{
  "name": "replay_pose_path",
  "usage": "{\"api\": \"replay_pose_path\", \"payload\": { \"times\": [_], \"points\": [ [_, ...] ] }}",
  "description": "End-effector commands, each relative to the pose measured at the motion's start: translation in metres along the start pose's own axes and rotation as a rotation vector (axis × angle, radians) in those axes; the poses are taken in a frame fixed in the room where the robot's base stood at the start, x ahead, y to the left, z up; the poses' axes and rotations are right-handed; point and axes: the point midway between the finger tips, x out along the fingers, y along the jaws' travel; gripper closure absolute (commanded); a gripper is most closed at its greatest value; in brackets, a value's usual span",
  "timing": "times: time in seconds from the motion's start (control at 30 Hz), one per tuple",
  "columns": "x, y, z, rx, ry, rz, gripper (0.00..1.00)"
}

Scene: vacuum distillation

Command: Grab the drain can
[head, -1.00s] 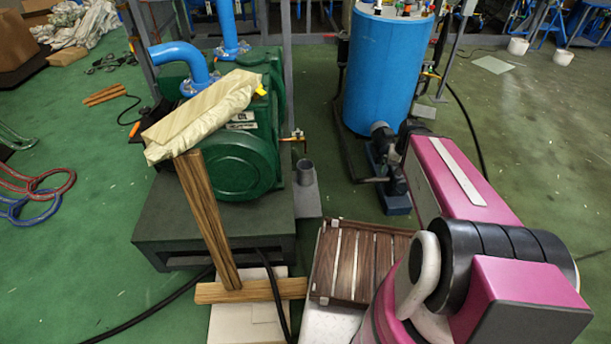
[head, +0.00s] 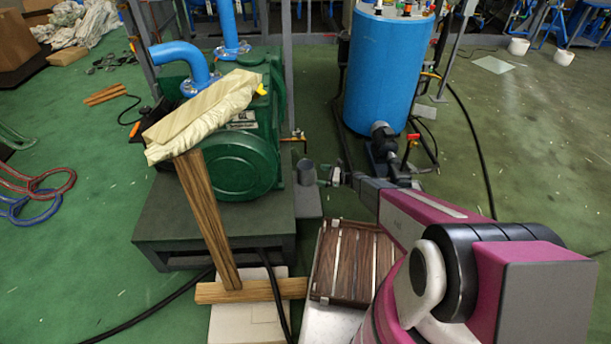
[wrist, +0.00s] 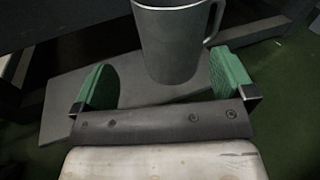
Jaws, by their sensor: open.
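The drain can (head: 305,172) is a small grey cylinder beside the green pump, under a small tap. In the wrist view the can (wrist: 172,45) is a grey mug-like vessel with a handle on its right side, standing upright on a flat grey slab (wrist: 70,100). My gripper (head: 330,174) is just right of the can in the head view. In the wrist view my gripper (wrist: 160,85) is open, with one green finger pad on each side of the can's lower part. The can looks just ahead of the fingers, and I cannot tell if anything touches.
The green pump (head: 238,165) on its dark plinth (head: 165,225) stands left of the can. A wooden slatted crate (head: 350,265) is below my arm. A blue tank (head: 385,75) stands behind. Leaning wooden beams (head: 208,220) are at front left.

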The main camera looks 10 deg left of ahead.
Motion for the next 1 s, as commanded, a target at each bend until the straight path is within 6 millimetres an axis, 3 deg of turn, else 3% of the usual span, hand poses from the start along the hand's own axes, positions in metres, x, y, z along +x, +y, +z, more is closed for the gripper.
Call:
{"api": "replay_pose_path", "payload": {
  "times": [0.03, 0.2, 0.63, 0.9, 1.0],
  "points": [
    [0.007, -0.007, -0.016, 0.036, -0.027, -0.02, 0.0],
    [0.013, -0.011, -0.029, 0.099, -0.076, -0.06, 0.0],
    [0.046, -0.012, -0.028, 0.103, -0.08, -0.063, 0.0],
    [0.083, -0.012, -0.027, 0.101, -0.079, -0.063, 0.0],
    [0.088, -0.012, -0.026, 0.102, -0.079, -0.063, 0.0]
  ]
}}
